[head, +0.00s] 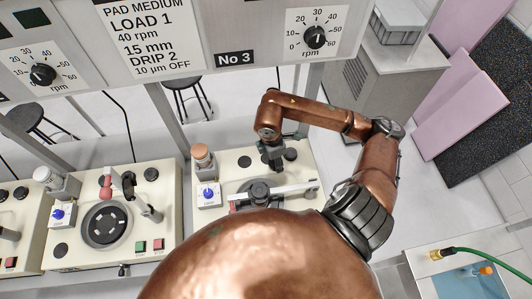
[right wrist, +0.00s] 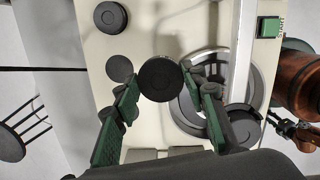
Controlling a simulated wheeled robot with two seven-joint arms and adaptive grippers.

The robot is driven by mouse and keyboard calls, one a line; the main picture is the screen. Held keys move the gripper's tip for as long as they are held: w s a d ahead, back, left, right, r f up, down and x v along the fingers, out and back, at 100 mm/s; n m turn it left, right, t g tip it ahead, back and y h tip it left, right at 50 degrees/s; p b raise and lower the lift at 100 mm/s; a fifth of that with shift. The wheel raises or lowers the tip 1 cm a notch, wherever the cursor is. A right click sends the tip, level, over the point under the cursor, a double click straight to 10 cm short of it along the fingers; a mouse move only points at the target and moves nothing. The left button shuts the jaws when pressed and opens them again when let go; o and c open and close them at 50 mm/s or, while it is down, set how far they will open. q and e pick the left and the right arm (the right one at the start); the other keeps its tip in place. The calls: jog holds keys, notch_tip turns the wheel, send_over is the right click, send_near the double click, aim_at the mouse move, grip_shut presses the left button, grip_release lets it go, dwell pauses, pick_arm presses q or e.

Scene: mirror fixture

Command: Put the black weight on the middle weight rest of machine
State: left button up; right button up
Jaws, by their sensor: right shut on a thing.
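The black weight (right wrist: 160,80) is a round dark disc between the fingertips of my right gripper (right wrist: 158,84), which is shut on it. In the head view my right gripper (head: 271,158) hangs over the back part of the right-hand machine (head: 309,158), and the weight is hard to make out there. The middle weight rest (right wrist: 119,68) is a flat dark disc, bare, just to the left of the weight in the right wrist view. The weight appears above the panel and does not cover the rest; its height is unclear. My left gripper is not seen clearly in either view.
Another black disc (right wrist: 110,17) sits beside the middle rest. The platen (head: 258,187) with a metal bar across it is close to the gripper. An orange-capped bottle (head: 202,153) stands at the machine's left corner. A control panel (head: 230,40) spans above.

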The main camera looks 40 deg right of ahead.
jog(key=w+d+f, duration=0.2)
jog(key=w, duration=0.2)
jog(key=p, duration=0.2)
send_over(267, 159)
jog(key=f, duration=0.5)
jog(key=shift+s+f, duration=0.1)
jog(key=shift+s, duration=0.15)
jog(key=shift+w+d+f, duration=0.1)
jog(key=shift+w+f, duration=0.2)
jog(key=shift+f, duration=0.2)
notch_tip(267, 159, down, 2)
jog(key=shift+f+p, duration=0.1)
jog(key=shift+p, duration=0.4)
jog(key=shift+f, duration=0.25)
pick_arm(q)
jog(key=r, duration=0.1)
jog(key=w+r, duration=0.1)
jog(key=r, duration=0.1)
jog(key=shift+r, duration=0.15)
pick_arm(e)
jog(key=shift+f, duration=0.1)
jog(key=o, duration=1.6)
jog(key=shift+c, duration=0.2)
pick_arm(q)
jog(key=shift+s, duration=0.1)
